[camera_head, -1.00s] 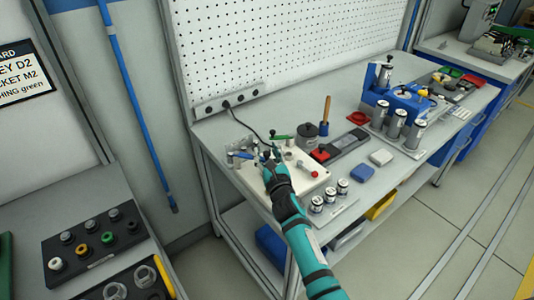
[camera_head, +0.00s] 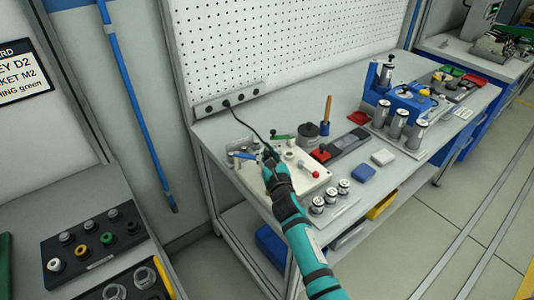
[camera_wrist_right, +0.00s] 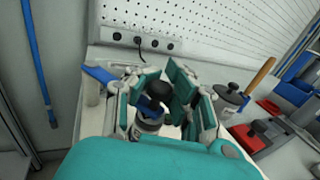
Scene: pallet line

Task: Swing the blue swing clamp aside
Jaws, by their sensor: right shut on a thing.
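The blue swing clamp (camera_head: 243,155) is on a white fixture plate (camera_head: 305,186) at the front left of the bench. Its blue bar (camera_wrist_right: 100,74) also shows in the right wrist view, running behind the left finger. My right gripper (camera_head: 268,157) is low over the plate, at the right end of the blue bar. In the wrist view its fingers (camera_wrist_right: 163,86) are closed around a black knob (camera_wrist_right: 158,91) above a metal post. The joint between knob and blue bar is hidden by the fingers. My left gripper is not in view.
A green-handled part (camera_head: 282,136) and a red knob (camera_head: 315,174) are close by on the plate. A dark lidded pot (camera_head: 306,133), a tray (camera_head: 340,146) and metal cylinders (camera_head: 331,195) stand to the right. A pegboard (camera_head: 270,50) rises behind.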

